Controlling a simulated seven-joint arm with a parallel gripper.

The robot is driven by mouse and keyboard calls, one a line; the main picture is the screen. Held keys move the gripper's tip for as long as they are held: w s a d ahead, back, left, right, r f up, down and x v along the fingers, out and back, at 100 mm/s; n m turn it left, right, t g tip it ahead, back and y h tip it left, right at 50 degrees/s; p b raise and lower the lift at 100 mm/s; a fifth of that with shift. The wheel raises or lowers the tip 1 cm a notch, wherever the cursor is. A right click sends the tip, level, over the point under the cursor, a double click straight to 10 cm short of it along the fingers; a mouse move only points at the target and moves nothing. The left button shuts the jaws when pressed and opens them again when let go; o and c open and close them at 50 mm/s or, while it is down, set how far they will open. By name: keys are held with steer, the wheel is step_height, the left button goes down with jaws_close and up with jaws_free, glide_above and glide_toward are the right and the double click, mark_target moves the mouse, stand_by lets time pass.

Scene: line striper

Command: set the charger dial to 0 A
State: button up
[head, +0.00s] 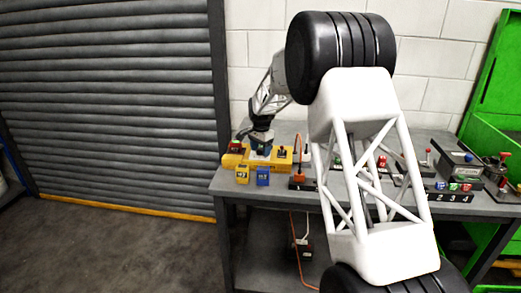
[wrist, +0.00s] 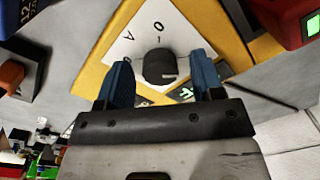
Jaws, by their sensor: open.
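The charger dial (wrist: 160,66) is a round black knob on a white plate (wrist: 182,30) marked with an "A" and a "0", set in a yellow housing (wrist: 98,62). Which mark the knob points to is not clear. My gripper (wrist: 163,82) is open, with one blue finger on the left of the knob and one on the right, apart from it in the picture; contact is not visible. In the head view my gripper (head: 260,147) is over the yellow charger unit (head: 282,162), hiding the dial.
Several small devices and a grey box (head: 456,163) stand farther right on the grey bench (head: 222,186). My arm hides the middle.

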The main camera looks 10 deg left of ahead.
steer(key=c, duration=0.9)
steer(key=shift+n, duration=0.3)
steer(key=n, duration=0.3)
steer(key=shift+n, duration=0.4)
steer(key=n, duration=0.4)
steer(key=shift+n, duration=0.3)
steer(key=n, duration=0.4)
steer(key=shift+n, duration=0.3)
steer(key=shift+n+g, duration=0.3)
steer(key=shift+n, duration=1.9)
